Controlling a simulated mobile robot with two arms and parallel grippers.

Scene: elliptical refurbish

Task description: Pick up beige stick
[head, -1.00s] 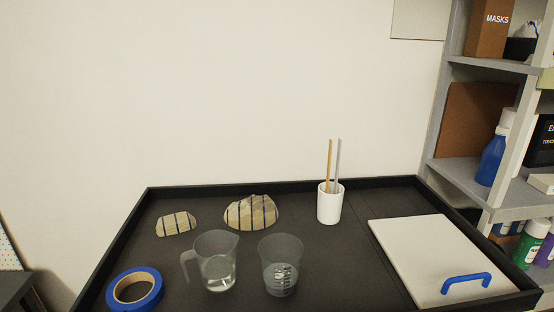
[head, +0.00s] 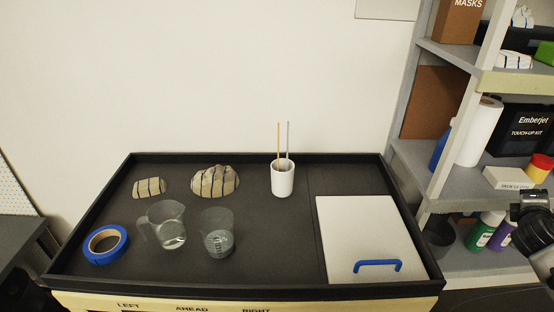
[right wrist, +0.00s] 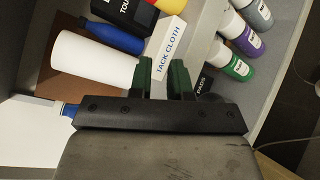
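The beige stick (head: 279,142) stands upright in a white cup (head: 283,180) at the back of the black tray, beside a grey stick (head: 288,140). Their lower ends are hidden inside the cup. Part of my right arm shows at the right edge of the head view, well to the right of the cup. In the right wrist view my right gripper (right wrist: 163,80) has its two dark green fingers apart with nothing between them. My left gripper is not in view.
The black tray (head: 262,290) also holds blue tape (head: 106,245), two striped stones (head: 215,181), a clear jug (head: 167,224), a clear beaker (head: 216,232) and a white board (head: 358,225) with a blue handle. Shelves (head: 461,77) with bottles and boxes stand at the right.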

